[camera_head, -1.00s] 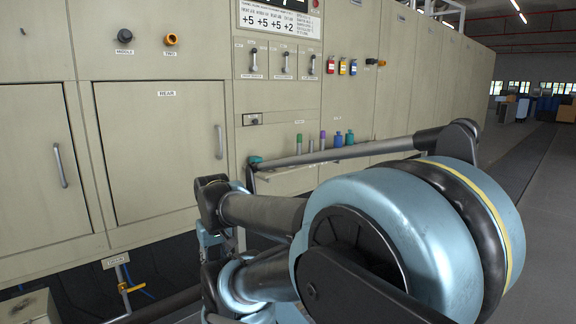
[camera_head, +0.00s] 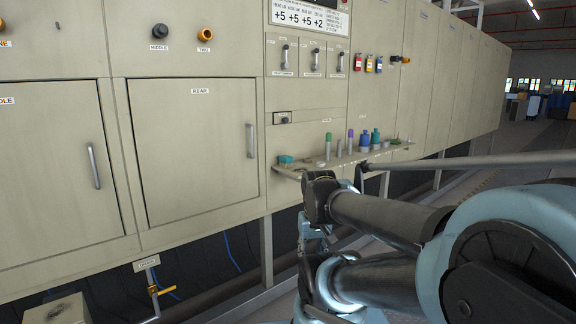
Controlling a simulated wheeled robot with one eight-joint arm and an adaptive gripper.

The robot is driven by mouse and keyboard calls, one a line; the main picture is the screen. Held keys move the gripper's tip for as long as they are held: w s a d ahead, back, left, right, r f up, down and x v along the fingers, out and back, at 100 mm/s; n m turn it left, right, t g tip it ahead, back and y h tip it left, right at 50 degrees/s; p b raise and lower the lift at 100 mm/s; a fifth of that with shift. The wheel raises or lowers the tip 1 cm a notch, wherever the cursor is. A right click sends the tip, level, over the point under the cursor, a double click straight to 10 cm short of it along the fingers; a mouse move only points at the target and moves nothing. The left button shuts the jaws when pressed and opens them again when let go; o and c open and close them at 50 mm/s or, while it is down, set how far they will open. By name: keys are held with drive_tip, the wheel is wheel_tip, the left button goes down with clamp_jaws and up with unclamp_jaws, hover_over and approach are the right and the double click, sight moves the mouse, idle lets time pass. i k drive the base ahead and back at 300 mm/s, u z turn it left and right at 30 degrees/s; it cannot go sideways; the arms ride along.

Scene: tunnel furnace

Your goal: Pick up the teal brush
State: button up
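A small teal block-like object (camera_head: 286,159), which looks like the teal brush, lies at the left end of a narrow ledge (camera_head: 345,161) on the front of the furnace. Its bristles cannot be made out. My arm crosses the lower right, with a dark joint just below and right of the teal object, apart from it as far as I can tell. No gripper fingers can be made out.
Along the ledge stand a green-topped cylinder (camera_head: 328,146), a purple-topped one (camera_head: 350,141), and blue and teal bottles (camera_head: 375,138). A rear door (camera_head: 195,150) is shut left of the ledge. A yellow-handled valve (camera_head: 160,290) is below. Floor is open at far right.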

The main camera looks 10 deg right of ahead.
sight(286, 161)
drive_tip(key=z, duration=0.05)
drive_tip(key=k, duration=1)
drive_tip(key=u, duration=0.4)
drive_tip(key=i, duration=1.45)
drive_tip(key=z, duration=0.55)
